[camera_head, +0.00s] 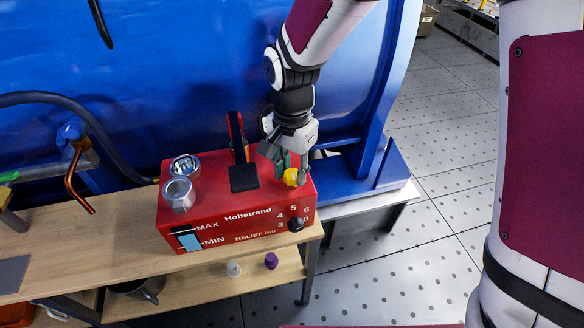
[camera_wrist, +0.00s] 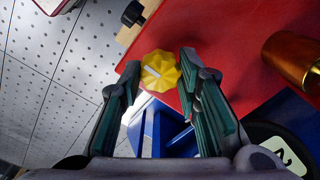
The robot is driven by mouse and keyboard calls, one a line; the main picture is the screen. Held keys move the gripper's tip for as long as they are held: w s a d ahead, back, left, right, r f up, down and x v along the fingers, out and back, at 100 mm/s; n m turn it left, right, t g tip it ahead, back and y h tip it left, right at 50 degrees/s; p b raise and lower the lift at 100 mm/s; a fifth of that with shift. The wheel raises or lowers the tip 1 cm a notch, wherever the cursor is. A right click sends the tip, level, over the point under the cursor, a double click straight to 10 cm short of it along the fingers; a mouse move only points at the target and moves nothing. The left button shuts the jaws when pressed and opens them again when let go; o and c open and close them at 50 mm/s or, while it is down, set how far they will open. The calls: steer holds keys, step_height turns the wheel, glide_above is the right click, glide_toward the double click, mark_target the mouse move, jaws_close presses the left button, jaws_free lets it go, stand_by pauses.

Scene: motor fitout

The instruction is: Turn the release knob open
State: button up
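A yellow fluted knob (camera_head: 291,177) sits at the right end of the top of the red Hobstrand unit (camera_head: 190,225). It also shows in the wrist view (camera_wrist: 160,71), with a short white line across its face. I take it for the release knob. My gripper (camera_head: 283,163) is over the knob, pointing down. In the wrist view its two green-padded fingers (camera_wrist: 158,78) are apart, one at each side of the knob.
A black knob (camera_head: 295,224) is on the unit's front by the RELIEF bar numbers. Two silver round fittings (camera_head: 178,193), a black pad (camera_head: 244,178) and a red-black lever (camera_head: 236,135) stand left of my gripper. A blue tank (camera_head: 180,70) rises behind.

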steer(key=shift+c, duration=1.4)
steer(key=n+p, duration=0.1)
steer(key=n, duration=0.3)
steer(key=shift+n, duration=0.3)
steer(key=n, duration=0.3)
steer(key=shift+n, duration=0.3)
steer(key=n+p, duration=0.1)
steer(key=n, duration=0.2)
steer(key=shift+n, duration=0.3)
steer(key=n+p, duration=0.1)
steer(key=n, duration=0.5)
steer(key=n+p, duration=0.1)
steer(key=n, duration=0.4)
steer(key=shift+n+p, duration=0.3)
steer(key=shift+n, duration=0.1)
